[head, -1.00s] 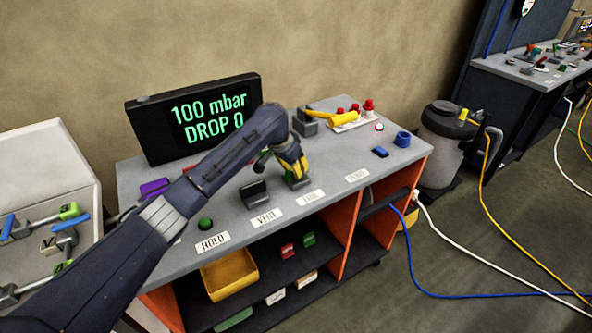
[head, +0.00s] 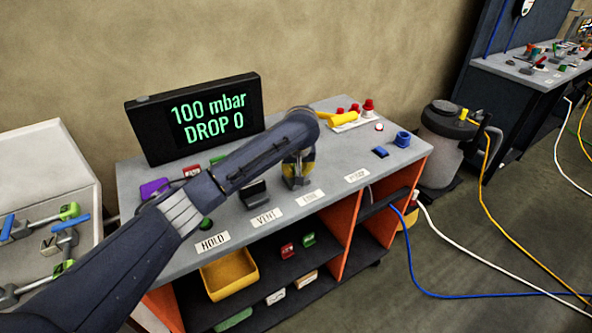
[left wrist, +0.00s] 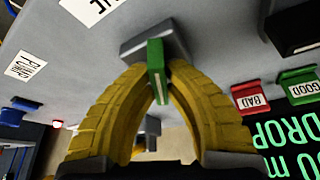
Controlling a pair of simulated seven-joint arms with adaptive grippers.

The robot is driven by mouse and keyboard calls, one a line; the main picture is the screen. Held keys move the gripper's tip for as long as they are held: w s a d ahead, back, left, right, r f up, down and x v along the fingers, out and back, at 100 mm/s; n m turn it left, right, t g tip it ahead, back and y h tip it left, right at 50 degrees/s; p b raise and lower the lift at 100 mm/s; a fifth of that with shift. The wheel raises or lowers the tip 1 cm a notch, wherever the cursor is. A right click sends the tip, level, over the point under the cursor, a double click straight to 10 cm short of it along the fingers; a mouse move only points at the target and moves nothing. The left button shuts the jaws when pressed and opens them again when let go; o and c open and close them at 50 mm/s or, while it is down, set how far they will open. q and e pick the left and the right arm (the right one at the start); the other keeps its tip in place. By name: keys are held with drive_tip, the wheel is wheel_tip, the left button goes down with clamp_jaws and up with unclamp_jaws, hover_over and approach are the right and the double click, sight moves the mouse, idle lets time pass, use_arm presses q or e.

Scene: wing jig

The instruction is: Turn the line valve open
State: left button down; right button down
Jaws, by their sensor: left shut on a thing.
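The line valve has a green lever (left wrist: 156,70) on a grey base (left wrist: 150,40), seen in the left wrist view. My left gripper (head: 298,180) is over the valve, behind its label LINE (head: 311,197). In the left wrist view its yellow fingers (left wrist: 160,95) are shut on the green lever, one on each side. In the head view the gripper and arm hide most of the valve. My right gripper is in neither view.
A display (head: 195,115) reads 100 mbar DROP 0. A dark VENT block (head: 252,193) stands left of the gripper. A yellow handle (head: 343,119) and red knobs (head: 369,106) are at the back.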

use_arm(q)
drive_tip(key=n, duration=0.2)
drive_tip(key=n+y, duration=0.1)
drive_tip(key=n, duration=0.1)
drive_tip(key=shift+n+g+y, duration=0.3)
drive_tip(key=shift+n+g, duration=0.1)
idle(0.5)
drive_tip(key=c, duration=1.4)
unclamp_jaws()
drive_tip(key=shift+c, duration=0.2)
drive_tip(key=v, duration=1.2)
drive_tip(key=shift+d, duration=0.1)
